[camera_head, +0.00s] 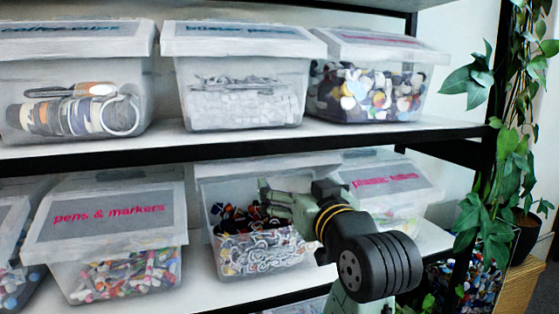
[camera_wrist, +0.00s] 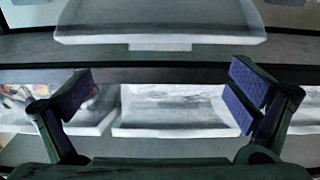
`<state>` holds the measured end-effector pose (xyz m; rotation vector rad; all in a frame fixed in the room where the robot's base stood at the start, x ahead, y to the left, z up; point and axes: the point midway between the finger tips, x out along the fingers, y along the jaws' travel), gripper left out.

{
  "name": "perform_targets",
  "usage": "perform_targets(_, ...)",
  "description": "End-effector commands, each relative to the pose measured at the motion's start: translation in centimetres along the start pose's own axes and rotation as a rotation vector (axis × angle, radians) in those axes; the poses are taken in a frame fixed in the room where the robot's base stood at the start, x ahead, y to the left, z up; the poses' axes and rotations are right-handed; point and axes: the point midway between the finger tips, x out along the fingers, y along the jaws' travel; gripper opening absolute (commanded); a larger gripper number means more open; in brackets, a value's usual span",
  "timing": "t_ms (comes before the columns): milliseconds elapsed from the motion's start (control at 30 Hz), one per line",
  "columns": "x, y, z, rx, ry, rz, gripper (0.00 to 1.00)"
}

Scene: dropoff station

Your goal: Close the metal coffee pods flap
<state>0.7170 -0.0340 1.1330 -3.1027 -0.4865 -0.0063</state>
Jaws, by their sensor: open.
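No label reading metal coffee pods is readable in view. The lower middle bin (camera_head: 255,262) is clear plastic and holds mixed dark, red and white pieces. Its front is uncovered, and its flap cannot be made out clearly behind my arm. My gripper (camera_head: 270,197) is at the upper front of this bin, fingers pointing left in the head view. In the wrist view my gripper (camera_wrist: 160,95) is open and empty, its two fingers wide apart. A pale bin rim (camera_wrist: 170,131) shows between and below the fingers; contact cannot be told.
The pens & markers bin (camera_head: 105,215) is at left with its lid down. A pink-labelled bin (camera_head: 400,172) is at right, partly behind my arm. The upper shelf (camera_head: 215,138) runs close above and holds several lidded bins. A plant (camera_head: 515,130) hangs at far right.

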Motion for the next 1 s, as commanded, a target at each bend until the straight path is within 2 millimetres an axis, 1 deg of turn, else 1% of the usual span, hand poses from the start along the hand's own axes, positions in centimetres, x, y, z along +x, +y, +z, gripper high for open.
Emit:
perform_targets(67, 0.6, 0.1, 0.1, 0.002, -0.008, -0.001, 1.0)
perform_targets(167, 2.0, 0.0, 0.1, 0.002, -0.009, -0.002, 1.0)
perform_targets(400, 6.7, 0.0, 0.0, 0.003, -0.008, -0.003, 1.0)
perform_targets(600, 9.6, -0.1, 0.1, 0.001, -0.006, -0.002, 1.0)
perform_targets(733, 10.5, 0.0, 0.1, 0.0, -0.005, -0.001, 1.0)
perform_targets(1000, 10.7, 0.0, 0.2, -0.001, -0.004, 0.0, 1.0)
